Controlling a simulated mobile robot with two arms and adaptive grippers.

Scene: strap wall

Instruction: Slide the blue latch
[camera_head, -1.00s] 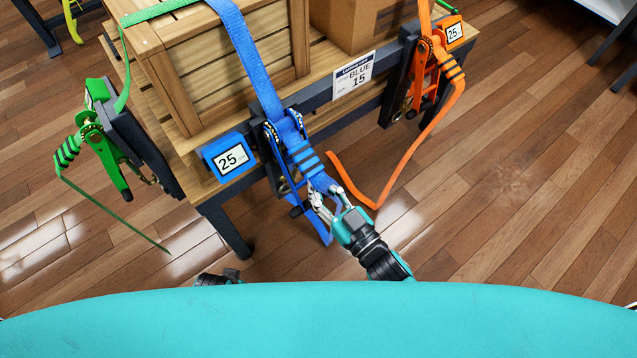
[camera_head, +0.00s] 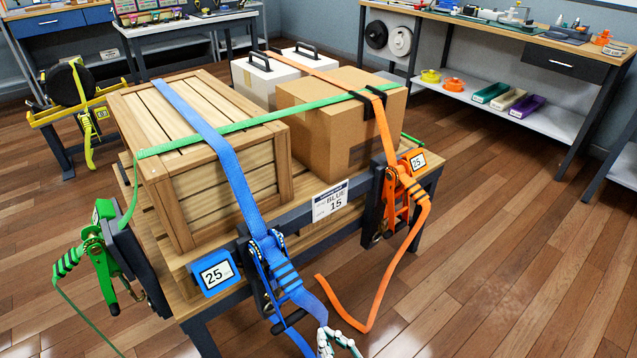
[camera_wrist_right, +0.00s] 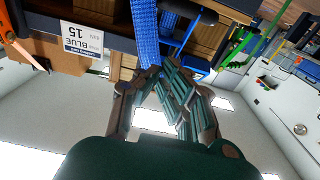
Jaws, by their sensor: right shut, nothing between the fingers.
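The blue ratchet (camera_head: 270,275) with its latch hangs on the front of the cart, beside a blue display (camera_head: 215,272) reading 25. A blue strap (camera_head: 215,140) runs from it over the wooden crate, and its loose tail hangs below. My right gripper (camera_head: 335,340) shows only in part at the bottom edge of the head view, just below the ratchet by the strap tail. It is shut and empty. In the right wrist view its fingers (camera_wrist_right: 165,80) are just below the blue strap (camera_wrist_right: 146,35). My left gripper is out of view.
A green ratchet (camera_head: 98,260) is at the left corner and an orange ratchet (camera_head: 396,195) to the right, its strap tail hanging. A label (camera_head: 330,201) reads BLUE 15. The cart carries a wooden crate (camera_head: 230,185) and a cardboard box (camera_head: 320,118). The floor at right is clear.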

